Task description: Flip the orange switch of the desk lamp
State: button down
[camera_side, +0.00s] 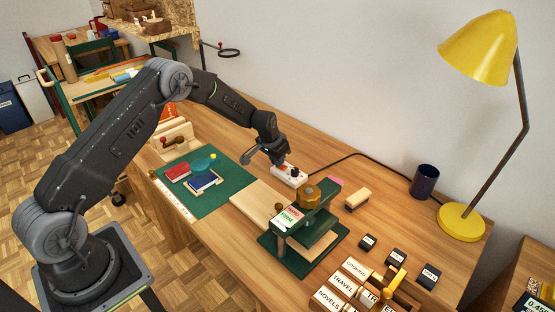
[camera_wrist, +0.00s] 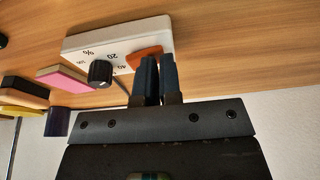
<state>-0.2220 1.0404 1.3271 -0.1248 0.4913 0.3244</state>
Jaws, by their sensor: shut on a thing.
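The yellow desk lamp (camera_side: 485,50) stands at the right of the bench, its round base (camera_side: 462,222) on the wood. A black cable runs from near a white switch box (camera_side: 291,176) towards the lamp. The white box also shows in the wrist view (camera_wrist: 85,40), with a black knob (camera_wrist: 100,73), printed numbers and the orange switch (camera_wrist: 138,59). My gripper (camera_wrist: 158,62) has its two dark fingers close together at the orange switch and shut on it; the fingertips partly hide the switch. In the side view my gripper (camera_side: 284,166) is at the box.
A green press (camera_side: 305,245) with a brass knob stands in front of the box. A dark cup (camera_side: 425,181) and a wooden block (camera_side: 357,199) are to the right. A green mat (camera_side: 225,198) with small books lies left.

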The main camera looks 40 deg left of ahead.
jog(key=shift+s+f, duration=0.15)
jog(key=shift+f, duration=0.35)
jog(key=shift+d+r, duration=0.1)
jog(key=shift+d, duration=0.8)
jog(key=r, duration=0.5)
jog(key=shift+a+r, duration=0.2)
jog(key=shift+r, duration=0.1)
jog(key=v, duration=0.9)
jog(key=shift+a+r, duration=0.1)
jog(key=shift+r, duration=0.05)
